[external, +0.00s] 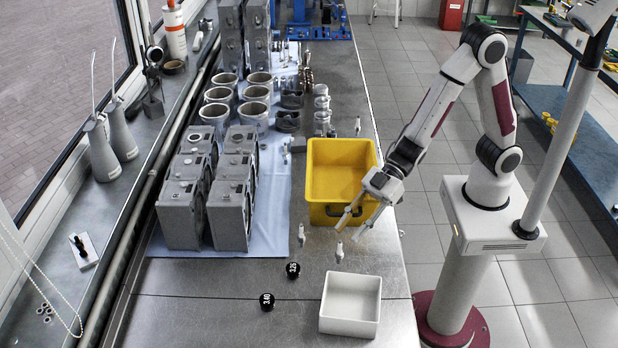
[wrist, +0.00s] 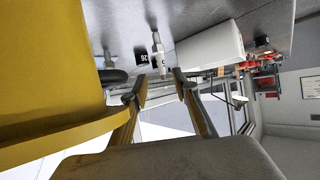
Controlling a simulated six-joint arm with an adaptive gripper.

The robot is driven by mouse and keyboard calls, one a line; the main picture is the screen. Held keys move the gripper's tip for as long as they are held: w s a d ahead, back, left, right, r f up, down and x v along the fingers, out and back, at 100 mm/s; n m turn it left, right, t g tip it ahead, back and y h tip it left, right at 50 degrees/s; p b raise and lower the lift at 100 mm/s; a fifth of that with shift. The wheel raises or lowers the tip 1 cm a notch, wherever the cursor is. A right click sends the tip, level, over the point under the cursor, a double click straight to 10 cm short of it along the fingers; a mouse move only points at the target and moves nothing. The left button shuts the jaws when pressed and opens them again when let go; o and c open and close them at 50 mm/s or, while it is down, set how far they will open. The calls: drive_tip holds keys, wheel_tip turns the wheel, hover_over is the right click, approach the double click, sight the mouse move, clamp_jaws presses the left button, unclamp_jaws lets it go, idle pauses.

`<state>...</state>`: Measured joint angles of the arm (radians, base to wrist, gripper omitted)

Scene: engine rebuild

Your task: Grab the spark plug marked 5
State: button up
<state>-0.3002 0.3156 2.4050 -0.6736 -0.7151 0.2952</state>
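Several small white-and-metal spark plugs stand apart on the metal bench. One spark plug (external: 339,252) is just beyond my fingertips, near the white box, and another spark plug (external: 301,235) is to its left. A third spark plug (external: 358,126) stands behind the yellow bin. My gripper (external: 347,234) is open and empty, low over the bench at the bin's front right. In the wrist view, a spark plug (wrist: 159,54) appears ahead of the gap between the two fingers (wrist: 160,90), not touching them.
A yellow bin (external: 341,152) is close beside my gripper and fills the wrist view's left (wrist: 45,70). A white box (external: 350,305) is in front. Engine blocks (external: 230,213) stand on a blue cloth.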

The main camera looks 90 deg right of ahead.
sight(340, 243)
drive_tip(key=shift+a+r+x, duration=0.15)
drive_tip(key=shift+x, duration=0.7)
drive_tip(key=shift+a+r+x, duration=0.1)
drive_tip(key=shift+x, duration=1.6)
clamp_jaws()
